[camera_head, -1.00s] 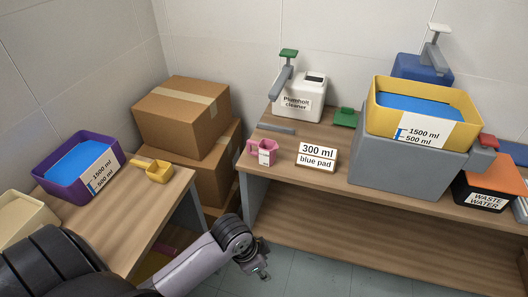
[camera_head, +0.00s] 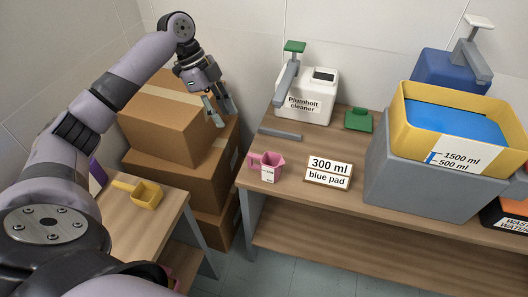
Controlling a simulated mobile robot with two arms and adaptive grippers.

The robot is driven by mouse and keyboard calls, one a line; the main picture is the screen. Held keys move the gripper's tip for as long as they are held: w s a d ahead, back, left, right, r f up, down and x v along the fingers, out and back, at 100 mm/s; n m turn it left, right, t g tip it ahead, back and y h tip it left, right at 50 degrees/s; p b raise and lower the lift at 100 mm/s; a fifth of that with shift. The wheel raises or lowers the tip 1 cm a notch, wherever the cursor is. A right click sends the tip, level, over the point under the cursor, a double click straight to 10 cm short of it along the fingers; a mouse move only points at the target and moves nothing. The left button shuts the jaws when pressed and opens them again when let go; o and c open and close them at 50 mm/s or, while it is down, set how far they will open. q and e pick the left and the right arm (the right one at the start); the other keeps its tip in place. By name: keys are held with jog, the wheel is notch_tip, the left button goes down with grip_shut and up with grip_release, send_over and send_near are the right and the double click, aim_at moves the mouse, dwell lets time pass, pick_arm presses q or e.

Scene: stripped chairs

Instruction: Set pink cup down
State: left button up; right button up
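The pink cup (camera_head: 267,166) stands upright on the wooden shelf table near its front left edge, just left of a sign (camera_head: 329,172) reading "300 ml blue pad". A green pad (camera_head: 359,119) lies behind the sign, and a flat grey bar (camera_head: 280,134) lies behind the cup. My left gripper (camera_head: 217,111) hangs in front of the stacked boxes, up and left of the cup and apart from it. Its fingers are spread with nothing between them. My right gripper is out of the picture.
A white Plumholt cleaner dispenser (camera_head: 304,97) stands at the back. A yellow tub (camera_head: 459,135) of blue liquid rests on a grey block (camera_head: 431,187). Cardboard boxes (camera_head: 180,134) are stacked left. A yellow scoop (camera_head: 146,194) sits on the left table.

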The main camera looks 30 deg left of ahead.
pick_arm(q)
jog(key=s+d+f, duration=0.1)
jog(key=d+f, duration=0.2)
send_near(252, 167)
jog(key=f, duration=0.1)
jog(key=shift+w+d+f+p, duration=0.3)
jog(key=shift+d+f+p, duration=0.15)
jog(key=shift+d+f, duration=0.25)
jog(key=shift+f, duration=0.15)
jog(key=x, duration=0.3)
jog(key=shift+w+d+f+p, duration=0.2)
jog(key=shift+w+d+p, duration=0.1)
jog(key=shift+p, duration=0.1)
jog(key=shift+d+f, duration=0.1)
jog(key=shift+f, duration=0.25)
grip_shut()
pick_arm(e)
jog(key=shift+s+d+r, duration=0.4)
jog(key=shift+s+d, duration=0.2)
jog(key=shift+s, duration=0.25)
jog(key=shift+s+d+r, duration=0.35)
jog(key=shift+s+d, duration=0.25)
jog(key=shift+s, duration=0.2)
